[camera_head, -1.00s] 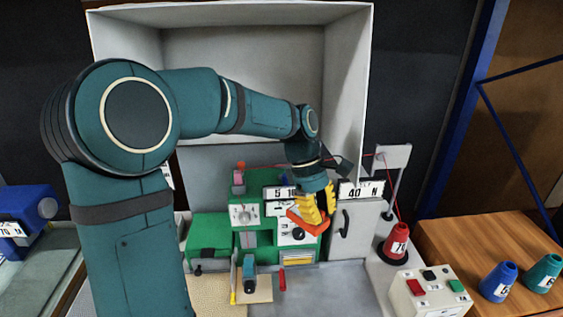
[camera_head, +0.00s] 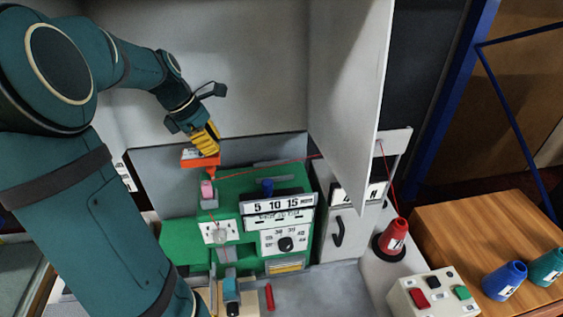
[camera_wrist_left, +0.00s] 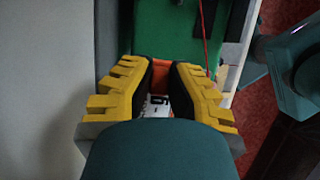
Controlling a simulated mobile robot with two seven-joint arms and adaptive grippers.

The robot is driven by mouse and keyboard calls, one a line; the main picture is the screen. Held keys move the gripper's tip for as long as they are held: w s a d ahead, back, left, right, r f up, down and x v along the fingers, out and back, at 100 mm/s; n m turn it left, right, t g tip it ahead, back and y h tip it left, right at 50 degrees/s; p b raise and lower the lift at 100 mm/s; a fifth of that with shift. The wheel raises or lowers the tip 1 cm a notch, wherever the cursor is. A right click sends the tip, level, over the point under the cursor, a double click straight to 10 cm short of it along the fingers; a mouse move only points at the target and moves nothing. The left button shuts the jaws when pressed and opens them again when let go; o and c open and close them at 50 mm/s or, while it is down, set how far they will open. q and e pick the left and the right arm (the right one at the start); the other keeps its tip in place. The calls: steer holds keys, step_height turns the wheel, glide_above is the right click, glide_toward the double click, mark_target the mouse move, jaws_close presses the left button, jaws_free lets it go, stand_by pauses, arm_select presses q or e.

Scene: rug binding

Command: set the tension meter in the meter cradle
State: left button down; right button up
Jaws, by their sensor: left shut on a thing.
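The tension meter (camera_head: 200,161) is orange-red with a pale face. My left gripper (camera_head: 206,144) is shut on it and holds it in the air above the left part of the green machine, over a pink spool (camera_head: 208,188). In the left wrist view the yellow fingers (camera_wrist_left: 160,85) close on both sides of the orange body (camera_wrist_left: 162,76), and part of a white label shows. My own wrist hides the rest. I cannot pick out the meter cradle with certainty. My right gripper is not in view.
The green machine (camera_head: 180,242) has a 5-10-15 scale (camera_head: 283,204) and a dial (camera_head: 286,243). A red thread runs over it towards a post and a red cone (camera_head: 394,236). A large pale panel (camera_head: 345,90) stands at the right. A button box (camera_head: 432,293) is front right.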

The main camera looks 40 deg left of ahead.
arm_select(q)
steer(key=shift+a, duration=0.3)
steer(key=shift+w+d, duration=0.1)
steer(key=shift+w, duration=0.25)
steer(key=w+d+p, duration=0.1)
steer(key=w+d, duration=1)
steer(key=w, duration=0.2)
steer(key=shift+w+f+b, duration=0.15)
steer(key=shift+f+b, duration=0.3)
steer(key=shift+f, duration=3.1)
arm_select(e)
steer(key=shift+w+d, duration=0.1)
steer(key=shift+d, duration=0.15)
arm_select(q)
steer(key=shift+f, duration=0.1)
steer(key=c, duration=1.1)
jaws_free()
